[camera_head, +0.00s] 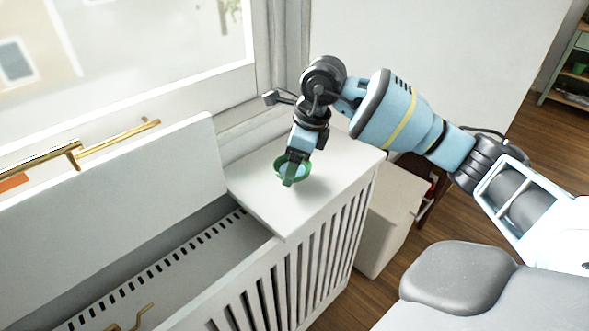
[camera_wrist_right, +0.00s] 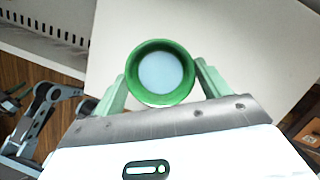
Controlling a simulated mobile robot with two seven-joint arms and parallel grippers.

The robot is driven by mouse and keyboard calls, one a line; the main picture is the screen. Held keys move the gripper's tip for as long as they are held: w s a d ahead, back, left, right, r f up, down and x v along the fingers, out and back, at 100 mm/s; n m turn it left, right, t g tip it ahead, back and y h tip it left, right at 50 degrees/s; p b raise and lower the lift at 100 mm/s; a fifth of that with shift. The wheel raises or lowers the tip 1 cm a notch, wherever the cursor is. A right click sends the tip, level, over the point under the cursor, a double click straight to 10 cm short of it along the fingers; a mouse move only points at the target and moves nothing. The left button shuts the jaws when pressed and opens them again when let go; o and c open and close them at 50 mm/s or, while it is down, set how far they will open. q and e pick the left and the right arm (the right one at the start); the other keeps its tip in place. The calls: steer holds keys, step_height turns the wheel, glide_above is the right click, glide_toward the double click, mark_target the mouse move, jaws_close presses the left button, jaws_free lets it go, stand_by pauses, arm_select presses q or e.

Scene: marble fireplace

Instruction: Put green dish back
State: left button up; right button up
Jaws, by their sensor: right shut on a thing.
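The green dish (camera_head: 305,168) is a small round bowl with a pale blue inside. In the right wrist view, the green dish (camera_wrist_right: 161,73) faces the camera between the two pale green fingers of my right gripper (camera_wrist_right: 163,80). My right gripper (camera_head: 290,176) points down and is shut on the dish. The dish is at the white top panel (camera_head: 265,205) of the slatted cabinet by the window. I cannot tell whether its base touches the panel. My left gripper is not in view.
Left of the panel, the slatted cabinet (camera_head: 310,270) is open, its lid (camera_head: 120,200) raised against the window side. Brass-coloured handles (camera_head: 110,143) show at the left. A pale box (camera_head: 390,215) stands right of the cabinet. A shelf (camera_head: 570,75) is far right. The panel around the dish is clear.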

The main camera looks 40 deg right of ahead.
step_height(320, 180, down, 2)
steer(key=shift+f, duration=0.2)
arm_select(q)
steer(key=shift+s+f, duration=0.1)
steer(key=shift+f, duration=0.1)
arm_select(e)
steer(key=shift+f, duration=0.1)
steer(key=o, duration=1.1)
steer(key=shift+c, duration=0.2)
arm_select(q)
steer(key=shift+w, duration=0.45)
